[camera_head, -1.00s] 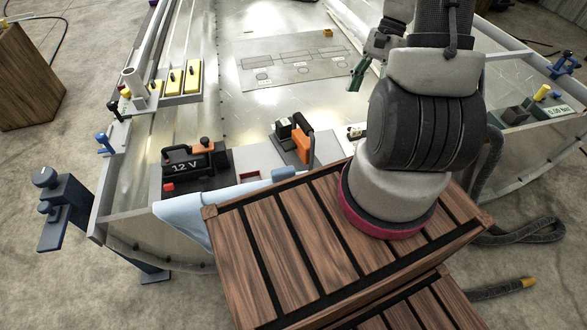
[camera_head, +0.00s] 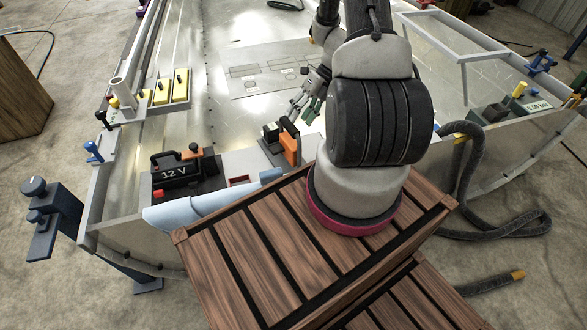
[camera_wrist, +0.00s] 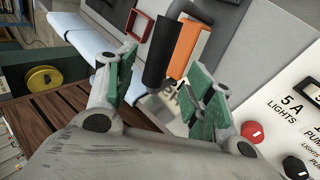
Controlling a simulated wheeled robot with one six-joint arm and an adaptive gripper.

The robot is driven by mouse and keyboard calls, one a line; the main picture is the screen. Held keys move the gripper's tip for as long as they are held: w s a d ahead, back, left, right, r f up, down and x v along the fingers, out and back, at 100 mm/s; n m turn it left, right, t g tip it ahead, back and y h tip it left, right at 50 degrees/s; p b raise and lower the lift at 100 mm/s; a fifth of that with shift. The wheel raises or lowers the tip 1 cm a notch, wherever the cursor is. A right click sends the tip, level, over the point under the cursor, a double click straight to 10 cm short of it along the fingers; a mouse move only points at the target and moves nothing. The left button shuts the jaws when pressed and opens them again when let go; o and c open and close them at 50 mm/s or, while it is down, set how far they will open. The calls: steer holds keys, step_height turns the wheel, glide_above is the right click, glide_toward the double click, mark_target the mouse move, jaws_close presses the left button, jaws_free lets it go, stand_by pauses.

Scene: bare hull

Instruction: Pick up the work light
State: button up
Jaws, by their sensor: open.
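The work light (camera_head: 290,148) has an orange body and a black handle. It stands in the hull beside the red-framed opening, behind the wooden steps. In the wrist view its orange part (camera_wrist: 187,46) and black cylindrical part lie just beyond my fingers, with the black part in line with the gap between them. My gripper (camera_head: 308,104) is above and slightly right of the light in the head view. In the wrist view my gripper (camera_wrist: 162,80) is open and empty, with green pads apart. Contact with the light is not visible.
A black 12 V battery (camera_head: 180,170) stands left of the light. A pale blue cloth (camera_head: 205,205) hangs over the near edge. Wooden steps (camera_head: 260,245) stand in front. A switch panel (camera_wrist: 285,115) is close at right in the wrist view. The hull floor behind is mostly clear.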

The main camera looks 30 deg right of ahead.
mark_target(294, 126)
steer(key=x, duration=0.6)
steer(key=shift+s+a, duration=0.15)
steer(key=shift+s, duration=0.1)
jaws_close()
